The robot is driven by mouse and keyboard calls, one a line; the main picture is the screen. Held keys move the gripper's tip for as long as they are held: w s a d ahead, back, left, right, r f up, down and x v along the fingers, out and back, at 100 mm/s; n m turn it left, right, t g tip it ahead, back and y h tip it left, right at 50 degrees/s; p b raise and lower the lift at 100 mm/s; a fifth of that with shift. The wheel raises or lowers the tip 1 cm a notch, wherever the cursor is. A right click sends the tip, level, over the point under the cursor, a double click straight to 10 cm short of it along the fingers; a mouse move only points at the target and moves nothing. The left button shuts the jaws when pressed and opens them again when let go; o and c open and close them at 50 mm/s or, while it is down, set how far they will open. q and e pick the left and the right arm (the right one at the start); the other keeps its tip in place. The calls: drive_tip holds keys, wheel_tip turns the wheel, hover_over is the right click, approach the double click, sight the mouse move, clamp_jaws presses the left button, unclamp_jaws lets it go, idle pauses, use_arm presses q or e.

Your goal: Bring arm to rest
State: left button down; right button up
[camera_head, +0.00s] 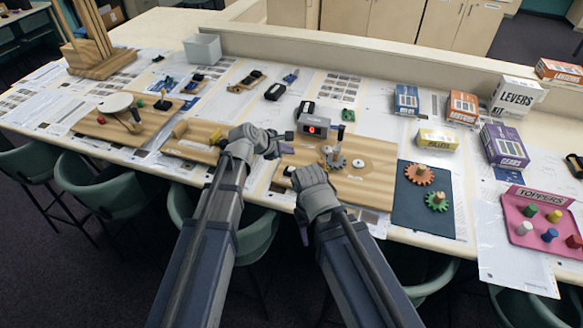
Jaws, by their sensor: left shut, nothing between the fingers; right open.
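My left gripper (287,143) is shut and empty. It points right, over the left part of a wooden board (352,186). My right gripper (288,172) is open and empty just nearer me, low over the same board's left edge. Both forearms reach in from the bottom of the view. The board carries a grey box with a red digital display (315,126), a grey gear (335,160) by a dark post and a small white disc (358,163). I cannot tell whether either gripper touches the board.
Left are another board with a white disc (115,102) and a grey bin (203,48). Right are a dark mat (408,215) with orange (419,174) and green (437,201) gears, kit boxes (504,145) and a pink toppers tray (520,205). Chairs line the table's front edge.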

idle(0.4)
use_arm(q)
drive_tip(key=s+f+m+g, duration=0.1)
drive_tip(key=s+m, duration=0.2)
drive_tip(key=s, duration=0.1)
drive_tip(key=s+f+m+g+y, duration=0.1)
drive_tip(key=s+f+m, duration=0.1)
drive_tip(key=s+m, duration=0.1)
drive_tip(key=s+f+m+g+y, duration=0.1)
drive_tip(key=s+m, duration=0.3)
drive_tip(key=s, duration=0.1)
drive_tip(key=shift+d+f+g, duration=0.3)
drive_tip(key=s+a+f+m+g+y, duration=0.1)
drive_tip(key=s+a+m+y, duration=0.1)
drive_tip(key=s+m, duration=0.4)
drive_tip(key=s+a+f+m+g+y, duration=0.1)
drive_tip(key=s+a+m+g+y, duration=0.1)
drive_tip(key=s+m, duration=0.4)
drive_tip(key=shift+s+a+g+y, duration=0.3)
drive_tip(key=shift+s+a+y, duration=0.55)
drive_tip(key=shift+s, duration=0.2)
